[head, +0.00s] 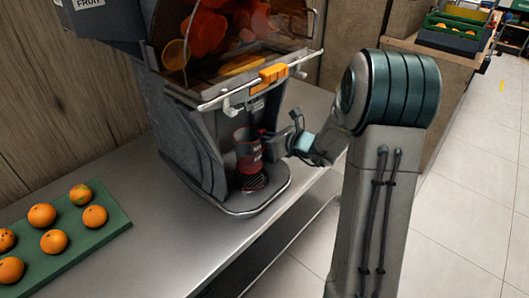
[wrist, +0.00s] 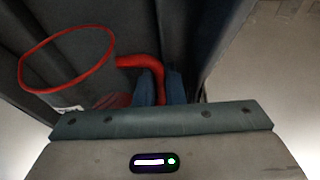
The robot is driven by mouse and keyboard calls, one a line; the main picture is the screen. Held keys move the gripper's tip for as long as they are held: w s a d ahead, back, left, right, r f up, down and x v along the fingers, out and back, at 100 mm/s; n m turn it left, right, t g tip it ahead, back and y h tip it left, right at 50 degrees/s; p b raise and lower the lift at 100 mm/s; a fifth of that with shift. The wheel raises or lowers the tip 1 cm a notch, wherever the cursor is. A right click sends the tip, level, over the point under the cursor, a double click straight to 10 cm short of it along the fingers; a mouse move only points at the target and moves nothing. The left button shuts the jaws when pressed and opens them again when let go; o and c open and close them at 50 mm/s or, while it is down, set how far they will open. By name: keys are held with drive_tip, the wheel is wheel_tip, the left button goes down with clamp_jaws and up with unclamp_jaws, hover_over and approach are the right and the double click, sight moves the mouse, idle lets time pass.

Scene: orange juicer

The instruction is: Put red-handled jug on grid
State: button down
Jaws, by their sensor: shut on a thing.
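The jug (head: 248,152) is clear with a red rim and red handle, and it is upright in the juicer's front recess, over the dark round grid (head: 252,183). I cannot tell whether its base touches the grid. My gripper (head: 276,146) reaches in from the right and is shut on the jug's handle. In the wrist view the red rim (wrist: 68,59) is at the left, and the red handle (wrist: 158,78) runs between my two blue fingers (wrist: 160,88). The jug's lower part is mostly hidden in the wrist view.
The juicer (head: 195,125) stands on a metal counter (head: 150,235), with its spout (head: 243,107) above the jug. A green tray (head: 95,240) with several oranges lies at the left. A crate of fruit (head: 452,30) stands at the back right. Open floor lies to the right.

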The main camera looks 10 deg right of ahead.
drive_tip(key=shift+d+f, duration=0.1)
drive_tip(key=shift+f, duration=0.8)
drive_tip(key=shift+w+f+b, duration=0.15)
drive_tip(key=shift+f+b, duration=0.3)
drive_tip(key=shift+f, duration=1.55)
drive_tip(key=shift+f, duration=0.1)
drive_tip(key=c, duration=1.9)
unclamp_jaws()
drive_tip(key=shift+o, duration=0.5)
